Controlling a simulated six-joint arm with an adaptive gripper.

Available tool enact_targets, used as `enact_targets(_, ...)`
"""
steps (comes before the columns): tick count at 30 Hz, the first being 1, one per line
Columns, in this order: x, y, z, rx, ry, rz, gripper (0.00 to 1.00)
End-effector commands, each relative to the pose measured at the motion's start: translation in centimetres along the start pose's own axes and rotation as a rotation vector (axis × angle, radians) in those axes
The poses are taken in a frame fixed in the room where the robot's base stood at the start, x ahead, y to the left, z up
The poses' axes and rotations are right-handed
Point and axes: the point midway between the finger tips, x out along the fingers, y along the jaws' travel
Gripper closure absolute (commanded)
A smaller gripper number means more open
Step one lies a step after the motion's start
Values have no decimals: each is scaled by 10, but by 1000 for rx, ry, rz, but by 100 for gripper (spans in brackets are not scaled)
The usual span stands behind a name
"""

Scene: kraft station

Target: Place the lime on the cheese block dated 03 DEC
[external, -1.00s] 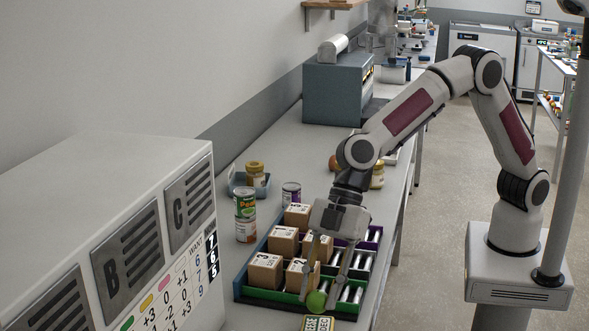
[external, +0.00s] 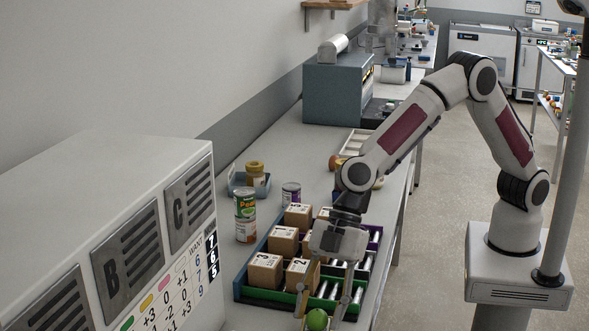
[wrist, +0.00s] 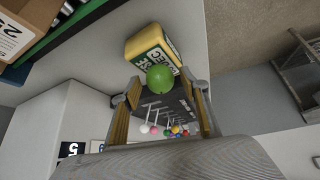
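The green lime (external: 317,320) is between the fingertips of my gripper (external: 322,312), low at the bottom edge of the external view. In the wrist view the lime (wrist: 162,79) sits at the ends of the two fingers and has moved along with them. A yellow cheese block (wrist: 149,42) with a green and white label lies just beyond the lime, which overlaps its near part. "DEC" shows on the label; I cannot read the day number. I cannot tell whether lime and block touch. The block is not visible in the external view now.
A roller rack (external: 262,295) with green and purple rails holds several numbered cardboard boxes (external: 265,272). Cans (external: 245,215) and a jar in a blue tray (external: 237,180) stand behind it. A white cabinet (external: 110,210) fills the left.

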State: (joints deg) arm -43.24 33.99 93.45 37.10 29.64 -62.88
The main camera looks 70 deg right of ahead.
Motion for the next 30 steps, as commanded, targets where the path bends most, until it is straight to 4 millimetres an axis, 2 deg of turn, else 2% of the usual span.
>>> enact_targets(11, -1, 0, -1, 0, 1, 0, 55)
enact_targets(17, -9, 1, -2, -1, 2, 2, 55)
enact_targets(23, -26, 0, -2, -1, 2, 1, 55)
enact_targets(30, -56, 1, -3, -1, 3, 2, 55)
